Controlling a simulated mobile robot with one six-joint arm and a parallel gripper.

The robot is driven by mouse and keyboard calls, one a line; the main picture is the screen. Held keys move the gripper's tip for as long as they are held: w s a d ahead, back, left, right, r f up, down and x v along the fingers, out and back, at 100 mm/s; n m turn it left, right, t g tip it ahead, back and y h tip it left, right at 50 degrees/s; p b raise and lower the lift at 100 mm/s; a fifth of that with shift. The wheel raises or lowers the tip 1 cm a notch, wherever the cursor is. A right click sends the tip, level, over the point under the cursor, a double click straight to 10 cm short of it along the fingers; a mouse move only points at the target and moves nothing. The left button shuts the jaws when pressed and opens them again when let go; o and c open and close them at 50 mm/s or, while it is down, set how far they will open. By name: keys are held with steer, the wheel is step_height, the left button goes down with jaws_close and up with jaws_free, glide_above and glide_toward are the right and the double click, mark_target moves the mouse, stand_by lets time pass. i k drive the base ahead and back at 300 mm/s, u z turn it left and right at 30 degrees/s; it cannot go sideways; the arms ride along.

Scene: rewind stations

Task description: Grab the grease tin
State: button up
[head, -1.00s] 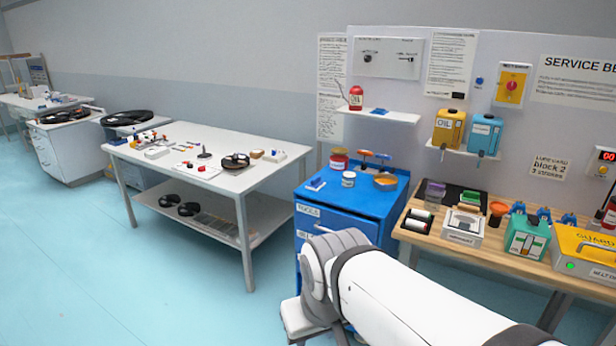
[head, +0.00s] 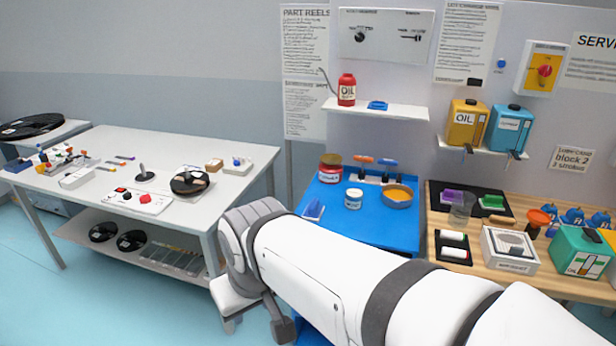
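I cannot tell for sure which container is the grease tin. Three stand on top of the blue tool cabinet (head: 345,222): a red tin with a yellowish lid (head: 330,168), a small white labelled jar (head: 353,198), and a low open grey tin with an orange-yellow filling (head: 397,196). Their labels are too small to read. All stand upright and apart from my arm. My white arm crosses the lower middle and hides the cabinet's front.
A shelf (head: 400,112) above holds a red oil can (head: 346,90). Screwdrivers (head: 388,172) stand behind the tins, and a blue item (head: 313,210) lies at the cabinet's left edge. A wooden bench (head: 450,277) adjoins on the right, a white table (head: 110,195) on the left.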

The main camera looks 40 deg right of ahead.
mark_target(353, 196)
steer(key=z, duration=0.75)
steer(key=i, duration=1.25)
steer(key=z, duration=0.95)
steer(key=k, duration=0.65)
steer(key=z, duration=0.15)
steer(key=i, duration=0.7)
steer(key=u, duration=0.1)
